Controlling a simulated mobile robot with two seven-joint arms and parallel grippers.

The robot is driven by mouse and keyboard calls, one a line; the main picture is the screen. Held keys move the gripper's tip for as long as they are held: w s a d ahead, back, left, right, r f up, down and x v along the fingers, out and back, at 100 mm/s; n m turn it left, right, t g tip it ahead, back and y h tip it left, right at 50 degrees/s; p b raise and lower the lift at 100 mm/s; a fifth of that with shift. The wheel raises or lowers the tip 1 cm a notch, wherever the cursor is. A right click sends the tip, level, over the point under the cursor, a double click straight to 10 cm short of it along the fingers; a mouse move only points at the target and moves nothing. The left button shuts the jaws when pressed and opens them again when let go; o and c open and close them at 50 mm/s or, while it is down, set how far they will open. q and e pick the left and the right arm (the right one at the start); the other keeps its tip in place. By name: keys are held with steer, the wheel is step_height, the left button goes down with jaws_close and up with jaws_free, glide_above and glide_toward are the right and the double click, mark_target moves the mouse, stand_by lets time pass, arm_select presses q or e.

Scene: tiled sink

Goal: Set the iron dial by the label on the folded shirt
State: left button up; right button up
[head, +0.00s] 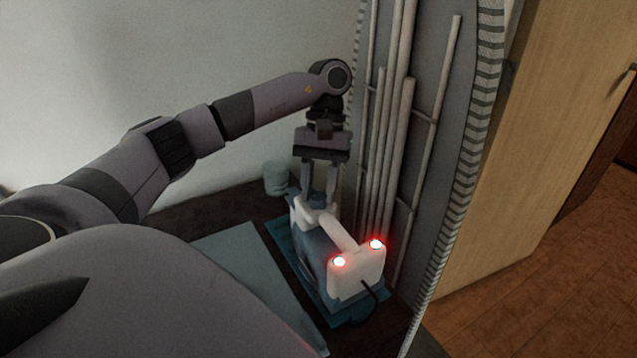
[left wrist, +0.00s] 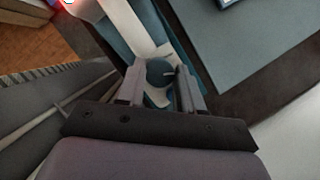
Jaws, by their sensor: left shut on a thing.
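The iron (head: 352,272) is white and blue-grey, with two red lights glowing on its near end. Its round blue-grey dial (left wrist: 159,72) shows between my fingers in the left wrist view, with a pale pointer mark on its right. My left gripper (head: 318,205) points straight down over the far part of the iron. Its fingers are shut on the dial, one on each side; it also shows in the left wrist view (left wrist: 159,88). I cannot make out a folded shirt or read any label. My right gripper is out of view.
The iron rests on a teal base (head: 350,313). A flat grey-teal panel (head: 245,262) lies to its left on the dark surface. A pale cup (head: 276,179) stands behind. A tall grey panel with upright pipes (head: 402,150) stands close on the right.

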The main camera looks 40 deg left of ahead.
arm_select(q)
steer(key=shift+r+m, duration=0.1)
steer(key=shift+m, duration=0.2)
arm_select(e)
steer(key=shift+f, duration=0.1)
arm_select(q)
steer(key=o, duration=1)
steer(key=shift+o, duration=0.2)
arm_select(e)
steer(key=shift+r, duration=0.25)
arm_select(q)
steer(key=shift+w+r, duration=0.15)
steer(key=shift+r, duration=0.2)
steer(key=p+v, duration=0.2)
steer(key=v, duration=0.4)
steer(key=shift+p, duration=0.4)
steer(key=shift+w+r, duration=0.1)
steer(key=shift+r, duration=0.05)
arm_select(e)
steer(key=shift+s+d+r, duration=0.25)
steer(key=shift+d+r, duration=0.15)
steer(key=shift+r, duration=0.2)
